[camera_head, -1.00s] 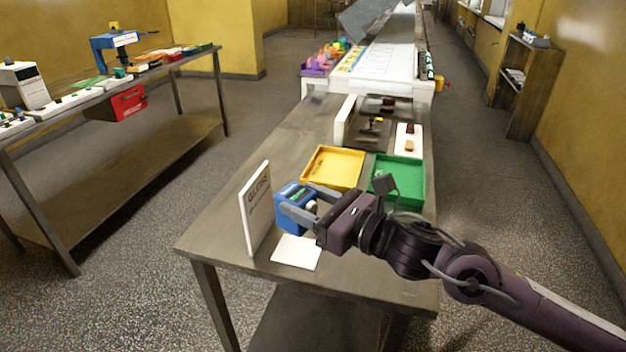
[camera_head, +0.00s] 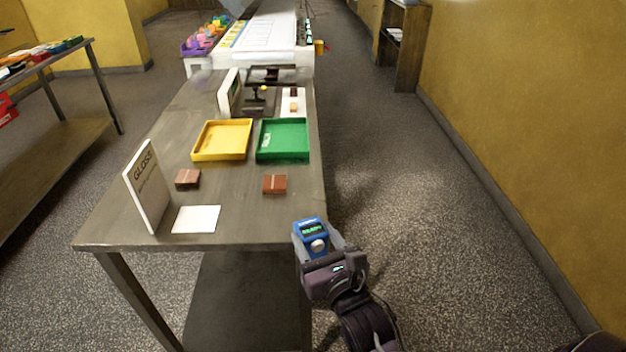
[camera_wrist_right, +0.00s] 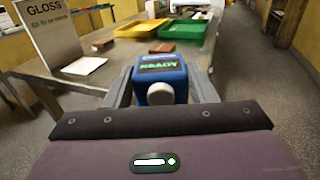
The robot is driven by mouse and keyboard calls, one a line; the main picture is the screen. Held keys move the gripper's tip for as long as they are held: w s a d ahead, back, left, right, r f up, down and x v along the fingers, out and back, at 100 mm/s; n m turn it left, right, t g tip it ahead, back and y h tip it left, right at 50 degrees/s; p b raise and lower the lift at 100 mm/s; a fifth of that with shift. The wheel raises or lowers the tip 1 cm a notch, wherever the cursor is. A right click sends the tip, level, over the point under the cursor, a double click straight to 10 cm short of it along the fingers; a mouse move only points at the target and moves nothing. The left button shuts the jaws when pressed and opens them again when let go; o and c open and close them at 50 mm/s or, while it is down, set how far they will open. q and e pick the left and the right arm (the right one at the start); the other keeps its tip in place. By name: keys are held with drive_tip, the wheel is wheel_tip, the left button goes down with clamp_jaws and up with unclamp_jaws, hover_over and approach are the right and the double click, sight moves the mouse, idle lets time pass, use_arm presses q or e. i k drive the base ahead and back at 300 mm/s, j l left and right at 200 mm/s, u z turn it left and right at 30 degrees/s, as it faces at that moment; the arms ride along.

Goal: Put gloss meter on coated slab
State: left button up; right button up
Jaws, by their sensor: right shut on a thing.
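The blue gloss meter (camera_head: 310,238) has a green-lit screen and a pale round knob. My right gripper (camera_head: 322,246) is shut on it and holds it off the table's right front corner. In the right wrist view the meter (camera_wrist_right: 160,78) sits between the two fingers, and its screen reads READY. Two brown slabs lie on the table: one at the left (camera_head: 188,179) by the GLOSS sign, one at the right (camera_head: 275,184) in front of the green tray. I cannot tell for sure which is coated. My left gripper is not in view.
An upright GLOSS sign (camera_head: 147,186) stands at the table's left, beside a white square card (camera_head: 196,219). A yellow tray (camera_head: 197,156) and a green tray (camera_head: 260,156) lie behind the slabs. Bare table (camera_head: 235,205) lies between the slabs.

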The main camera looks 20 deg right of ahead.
sight(275, 181)
drive_tip(key=i+j+z, duration=0.15)
drive_tip(key=z, duration=0.25)
drive_tip(key=i+j+z, duration=0.1)
drive_tip(key=z, duration=0.3)
drive_tip(key=j+z, duration=0.35)
drive_tip(key=i+j+z, duration=0.1)
drive_tip(key=j+z, duration=0.15)
drive_tip(key=z, duration=0.15)
drive_tip(key=j+z, duration=0.25)
drive_tip(key=j, duration=1.7)
